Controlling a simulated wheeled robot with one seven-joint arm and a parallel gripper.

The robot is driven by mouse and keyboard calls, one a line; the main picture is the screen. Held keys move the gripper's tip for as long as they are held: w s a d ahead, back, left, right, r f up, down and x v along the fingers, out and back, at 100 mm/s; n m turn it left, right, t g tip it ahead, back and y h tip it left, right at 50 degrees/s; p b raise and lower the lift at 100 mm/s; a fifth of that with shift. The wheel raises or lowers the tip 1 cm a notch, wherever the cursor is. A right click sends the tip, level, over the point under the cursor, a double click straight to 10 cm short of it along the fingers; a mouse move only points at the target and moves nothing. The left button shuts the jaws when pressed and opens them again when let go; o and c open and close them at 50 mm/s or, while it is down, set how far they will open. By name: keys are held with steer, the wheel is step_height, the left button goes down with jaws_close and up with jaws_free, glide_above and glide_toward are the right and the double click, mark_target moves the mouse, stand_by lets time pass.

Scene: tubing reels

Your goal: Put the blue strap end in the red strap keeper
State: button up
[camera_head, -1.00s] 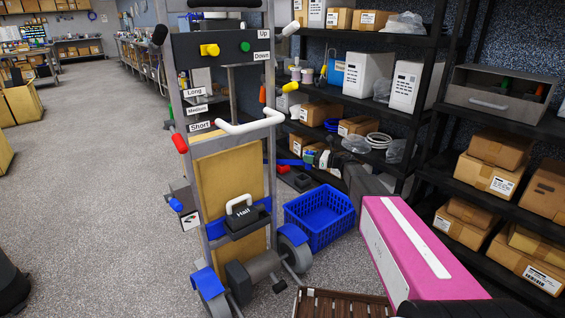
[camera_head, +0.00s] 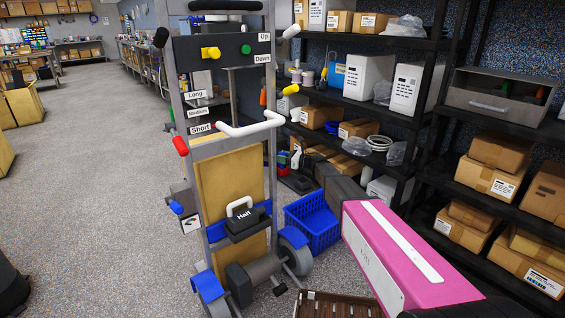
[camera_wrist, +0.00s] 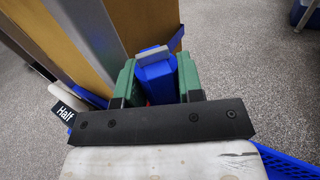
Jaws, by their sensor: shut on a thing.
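In the wrist view my gripper (camera_wrist: 157,72) has its two green fingers closed on the sides of the blue strap end (camera_wrist: 158,85). The blue piece stands between the fingers, close beside the cart's tan panel and grey upright. A small red patch shows low beside it, mostly hidden; I cannot tell whether it is the red strap keeper. In the head view my gripper (camera_head: 284,160) is small, just right of the cart's frame. The blue strap (camera_head: 215,231) crosses the front of the cart, behind a black box marked "Half" (camera_head: 243,222).
The upright cart (camera_head: 185,120) stands close on the gripper's left, with handles and wheels. A blue basket (camera_head: 318,222) is on the floor beside it. Black shelves (camera_head: 425,125) with boxes line the right. A brown slatted crate (camera_head: 335,305) is at the front.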

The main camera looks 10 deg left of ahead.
steer(key=shift+f, duration=0.95)
steer(key=shift+f, duration=0.1)
steer(key=o, duration=0.7)
